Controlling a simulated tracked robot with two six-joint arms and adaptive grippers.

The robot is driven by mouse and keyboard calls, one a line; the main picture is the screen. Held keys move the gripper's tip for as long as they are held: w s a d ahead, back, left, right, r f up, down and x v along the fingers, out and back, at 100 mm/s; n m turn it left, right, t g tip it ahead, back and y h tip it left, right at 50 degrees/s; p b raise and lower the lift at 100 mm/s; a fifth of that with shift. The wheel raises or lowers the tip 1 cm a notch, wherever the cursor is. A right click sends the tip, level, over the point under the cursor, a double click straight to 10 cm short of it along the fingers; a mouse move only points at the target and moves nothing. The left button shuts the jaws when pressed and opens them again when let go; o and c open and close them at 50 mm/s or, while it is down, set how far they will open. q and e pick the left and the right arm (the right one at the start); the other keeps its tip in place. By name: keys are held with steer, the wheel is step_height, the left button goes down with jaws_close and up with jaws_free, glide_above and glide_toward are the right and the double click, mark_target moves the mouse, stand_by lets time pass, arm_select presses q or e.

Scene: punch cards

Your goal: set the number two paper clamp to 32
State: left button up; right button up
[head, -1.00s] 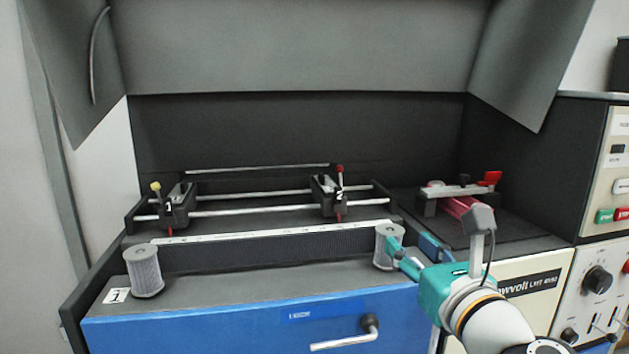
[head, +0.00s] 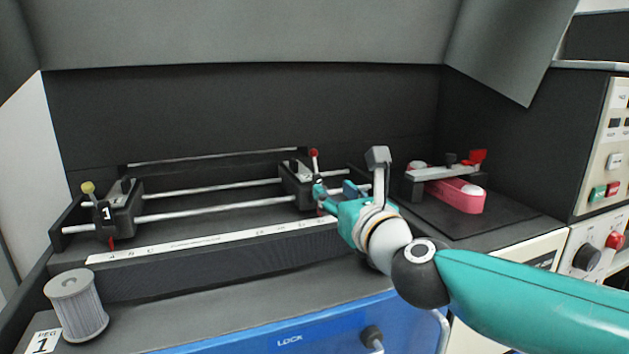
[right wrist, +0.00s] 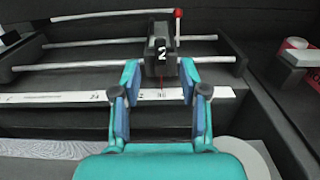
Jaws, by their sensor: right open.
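The number two paper clamp (head: 297,184) is a black block with a red-knobbed lever, sitting on the metal rails. In the right wrist view the clamp (right wrist: 160,58) shows its white "2", and a thin red pointer hangs below it over the white scale (right wrist: 60,99). The pointer is close to a mark that looks like 30; the small print is blurred. My right gripper (head: 334,191) is at the clamp's front right in the head view. In the right wrist view its open fingers (right wrist: 159,76) are on either side of the clamp's lower front, with gaps visible. My left gripper is out of view.
The number one clamp (head: 121,208), with a yellow knob, sits at the left on the same rails. A grey ribbed cylinder (head: 76,306) stands at the front left. A red stapler-like device (head: 455,194) is at the right. Dark walls enclose the back.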

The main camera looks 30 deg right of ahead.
mark_target(318, 176)
steer(key=x, duration=0.9)
steer(key=shift+w, duration=0.2)
steer(key=shift+c, duration=0.2)
jaws_close()
